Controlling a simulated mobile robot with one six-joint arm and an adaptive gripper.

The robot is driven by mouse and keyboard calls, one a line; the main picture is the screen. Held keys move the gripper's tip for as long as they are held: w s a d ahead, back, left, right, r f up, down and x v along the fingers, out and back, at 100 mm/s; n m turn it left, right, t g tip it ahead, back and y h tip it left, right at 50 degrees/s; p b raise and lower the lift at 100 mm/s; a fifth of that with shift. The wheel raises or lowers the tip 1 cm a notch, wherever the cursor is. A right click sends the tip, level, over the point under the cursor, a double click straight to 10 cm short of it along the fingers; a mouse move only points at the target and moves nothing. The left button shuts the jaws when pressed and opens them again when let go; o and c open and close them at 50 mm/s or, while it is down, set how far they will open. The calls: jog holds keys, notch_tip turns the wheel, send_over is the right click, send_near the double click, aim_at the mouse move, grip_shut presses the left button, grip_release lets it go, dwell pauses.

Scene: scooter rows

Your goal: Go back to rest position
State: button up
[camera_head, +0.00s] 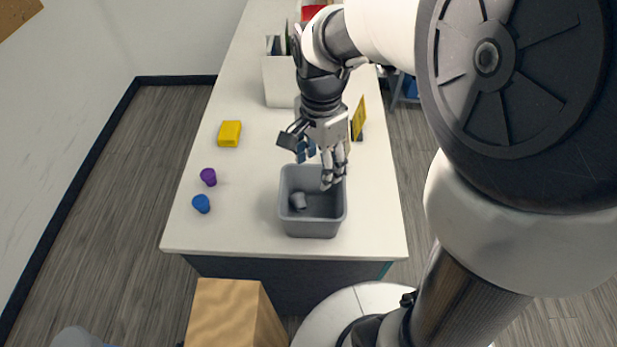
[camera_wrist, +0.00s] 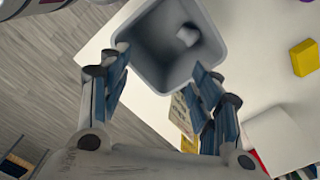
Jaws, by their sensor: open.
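My gripper (camera_head: 334,178) is over the right back part of a grey bin (camera_head: 312,229) on the white table. In the wrist view my gripper (camera_wrist: 160,62) has its two fingers spread apart with nothing between them, and the bin (camera_wrist: 150,70) lies beyond the fingertips. A small grey cup (camera_head: 298,201) lies inside the bin near its left side. The cup also shows in the wrist view (camera_wrist: 187,36). My arm reaches in from the upper right and hides part of the table.
A purple cup (camera_head: 208,177), a blue cup (camera_head: 201,203) and a yellow block (camera_head: 229,133) stand on the table (camera_head: 240,225) left of the bin. A white container (camera_head: 278,82) and a yellow sign (camera_head: 358,119) are farther back. A wooden box (camera_head: 226,312) is in front.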

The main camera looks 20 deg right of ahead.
jog(key=shift+r, duration=0.45)
jog(key=s+r+n+t+b, duration=0.3)
jog(key=s+r+n+t, duration=0.1)
jog(key=s+n, duration=0.9)
jog(key=shift+s+n+t+b, duration=0.3)
jog(key=shift+s+n+b, duration=0.1)
jog(key=shift+s, duration=0.6)
